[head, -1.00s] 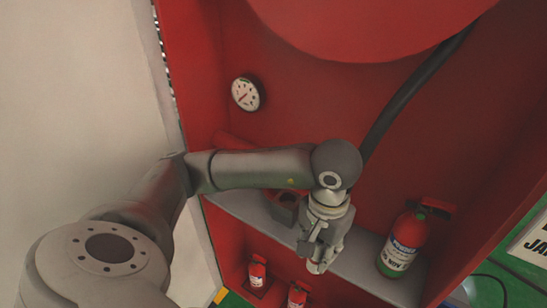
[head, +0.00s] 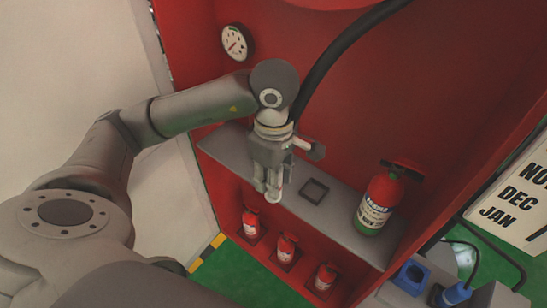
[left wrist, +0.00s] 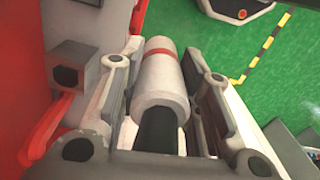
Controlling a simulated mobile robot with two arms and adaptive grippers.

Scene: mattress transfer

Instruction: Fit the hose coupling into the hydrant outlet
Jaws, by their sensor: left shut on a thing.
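The hose coupling (left wrist: 162,72), a white cylinder with a red band, sits between the fingers of my left gripper (left wrist: 160,60) in the left wrist view. A black piece like hose (left wrist: 160,130) runs from its near end. In the head view my left gripper (head: 270,188) is shut on it and points down in front of the shelf. A grey block with a dark opening (left wrist: 68,77), perhaps the hydrant outlet, is left of the coupling in the left wrist view, apart from it. I cannot surely make out the outlet in the head view. My right gripper is not in view.
A grey shelf (head: 340,215) crosses the red cabinet, with a dark square frame (head: 314,190) and a large extinguisher (head: 377,204) on it. Several small extinguishers stand below. A black hose (head: 335,50) hangs behind my wrist.

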